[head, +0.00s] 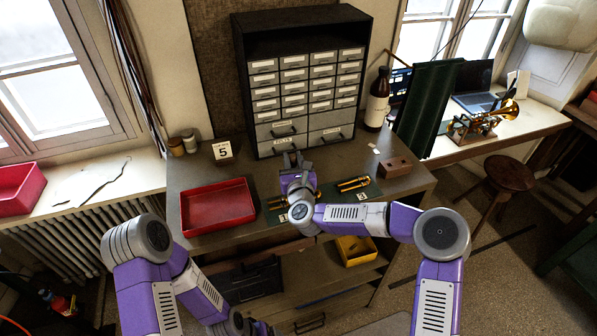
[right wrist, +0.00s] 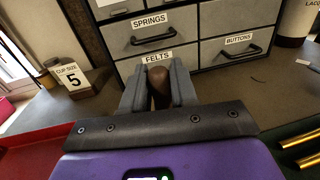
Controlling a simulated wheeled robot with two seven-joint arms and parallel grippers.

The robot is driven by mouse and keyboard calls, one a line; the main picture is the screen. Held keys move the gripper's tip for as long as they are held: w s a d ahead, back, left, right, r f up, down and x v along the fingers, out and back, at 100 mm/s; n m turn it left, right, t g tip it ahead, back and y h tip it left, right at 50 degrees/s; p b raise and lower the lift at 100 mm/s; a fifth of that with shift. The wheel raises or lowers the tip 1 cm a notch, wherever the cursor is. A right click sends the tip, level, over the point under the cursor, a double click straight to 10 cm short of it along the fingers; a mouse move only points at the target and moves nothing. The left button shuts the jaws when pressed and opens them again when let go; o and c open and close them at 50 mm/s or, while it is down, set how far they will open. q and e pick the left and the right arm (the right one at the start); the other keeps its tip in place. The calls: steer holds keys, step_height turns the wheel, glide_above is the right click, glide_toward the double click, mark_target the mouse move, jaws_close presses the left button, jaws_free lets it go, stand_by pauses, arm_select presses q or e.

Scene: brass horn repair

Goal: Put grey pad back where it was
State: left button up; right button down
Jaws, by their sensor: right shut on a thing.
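My right gripper (head: 293,158) is in front of the lower drawers of the black cabinet, above the bench. In the right wrist view my right gripper (right wrist: 158,82) is shut on a brown rounded thing (right wrist: 160,92), mostly hidden between the fingers. I cannot tell whether this is the grey pad. The drawer labelled FELTS (right wrist: 157,57) is right behind the fingers, and its handle is hidden. No grey pad can be made out elsewhere. My left arm runs out at the bottom edge of the head view, and its fingertips do not show.
A red tray (head: 217,206) is on the bench at left, near a card with a 5 (head: 222,151). Brass tubes (head: 353,184) lie on a green mat at right. A brown block (head: 395,167) and a brown bottle (head: 377,100) stand farther right. A yellow bin (head: 356,251) is below.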

steer(key=shift+d+f, duration=0.1)
steer(key=shift+f, duration=2.05)
steer(key=shift+f, duration=0.1)
steer(key=c, duration=0.9)
jaws_free()
